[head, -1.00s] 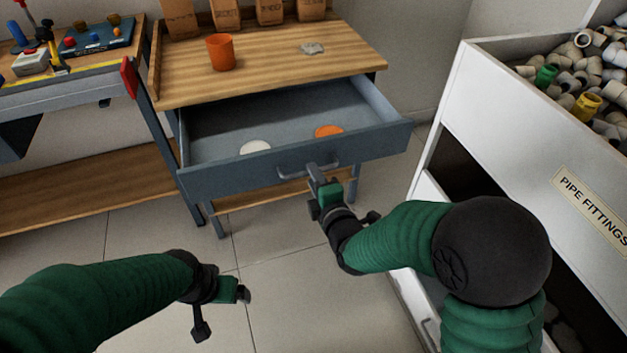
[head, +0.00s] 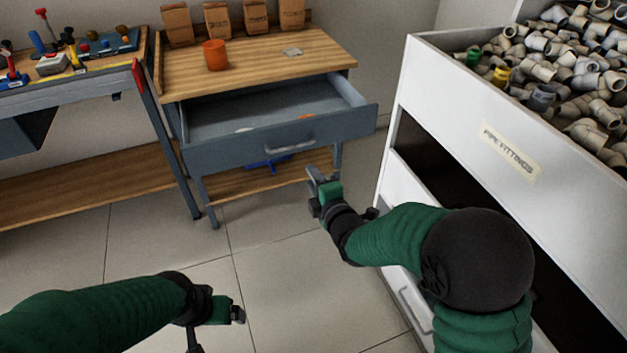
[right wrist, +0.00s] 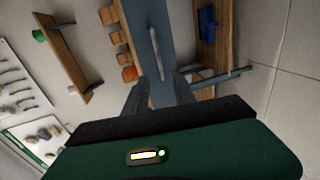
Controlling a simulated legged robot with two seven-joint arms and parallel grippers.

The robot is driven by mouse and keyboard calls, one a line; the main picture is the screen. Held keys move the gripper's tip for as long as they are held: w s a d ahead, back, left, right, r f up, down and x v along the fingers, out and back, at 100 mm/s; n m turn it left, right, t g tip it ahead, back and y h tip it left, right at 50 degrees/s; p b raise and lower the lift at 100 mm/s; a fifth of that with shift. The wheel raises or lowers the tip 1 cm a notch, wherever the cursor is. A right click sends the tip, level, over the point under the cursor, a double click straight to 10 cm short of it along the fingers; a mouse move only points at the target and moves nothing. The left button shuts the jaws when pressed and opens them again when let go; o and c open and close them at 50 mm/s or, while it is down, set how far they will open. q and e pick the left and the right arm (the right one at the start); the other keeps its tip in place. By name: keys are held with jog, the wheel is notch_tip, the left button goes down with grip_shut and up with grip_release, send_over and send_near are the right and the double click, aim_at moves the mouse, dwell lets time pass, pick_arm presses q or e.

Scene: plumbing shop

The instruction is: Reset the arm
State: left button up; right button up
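My right gripper (head: 322,176) is in front of and below the pulled-out drawer, apart from its handle. Its two grey fingers look spread with nothing between them; in the right wrist view the fingers (right wrist: 158,92) point towards the blue-grey drawer front (right wrist: 150,20). My right arm is stretched forward and bent at its black joint. My left gripper (head: 236,314) is low over the floor at the left, touching nothing; its fingers are too small to judge. The drawer (head: 225,155) stands open under the wooden-topped table, with its handle (head: 290,145) on the front.
A white pipe-fittings bin (head: 430,140) stands close on the right, beside my right arm. An orange cup (head: 215,55) and a grey piece (head: 292,52) sit on the table (head: 260,75). A tool bench is at the left. The floor (head: 280,270) between my arms is clear.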

jog(key=shift+s, duration=0.1)
jog(key=s+d+f+m+g+h, duration=0.2)
jog(key=s+d+f+m+g, duration=0.2)
jog(key=s+d+m, duration=0.4)
jog(key=s+d+f+m+g+h, duration=0.1)
jog(key=s+d+f+m+g, duration=0.25)
jog(key=s+m, duration=0.45)
jog(key=s+d+f+m+g+h, duration=0.2)
jog(key=s+d+f+m+g, duration=0.3)
jog(key=s, duration=0.5)
jog(key=w+p+v, duration=0.2)
jog(key=p+v, duration=1.3)
jog(key=v, duration=0.1)
jog(key=w+d+p+v, duration=0.1)
jog(key=w+p+v, duration=0.1)
jog(key=p+v, duration=1.4)
jog(key=shift+r+m, duration=0.35)
jog(key=shift+m, duration=0.05)
